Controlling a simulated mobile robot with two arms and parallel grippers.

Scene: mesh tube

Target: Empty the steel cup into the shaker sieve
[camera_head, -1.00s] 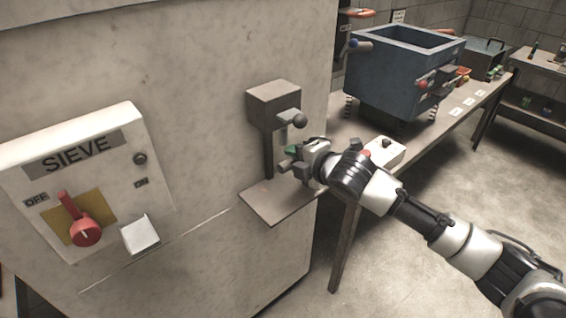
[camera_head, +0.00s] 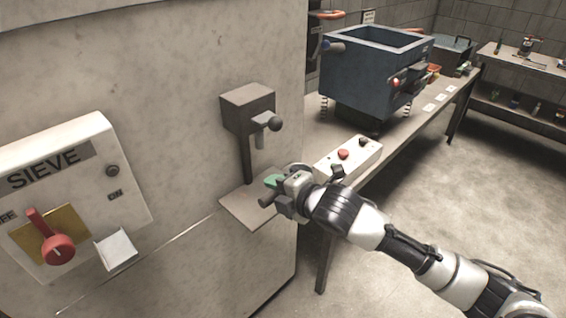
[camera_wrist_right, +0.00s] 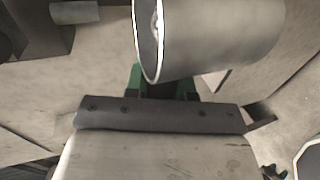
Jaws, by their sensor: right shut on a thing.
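The steel cup (camera_wrist_right: 222,38) is a plain grey cylinder, large at the top of the right wrist view, lying across the picture with its rim to the left. Its contents cannot be seen. My right gripper (camera_head: 273,188) is shut on the cup, its green finger pads (camera_wrist_right: 136,80) showing just below it. In the head view the gripper is low at the small wall shelf, and the cup is hard to make out there. The shaker sieve appears to be the blue open-topped box (camera_head: 372,80) on springs, on the bench behind. My left gripper is not in view.
A wall dispenser (camera_head: 248,105) with a spout stands above its shelf plate (camera_head: 240,207). A white box (camera_head: 348,160) with a red button sits on the bench's near corner. The SIEVE panel (camera_head: 70,200) has a red lever, apparently toward OFF. Floor at right is clear.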

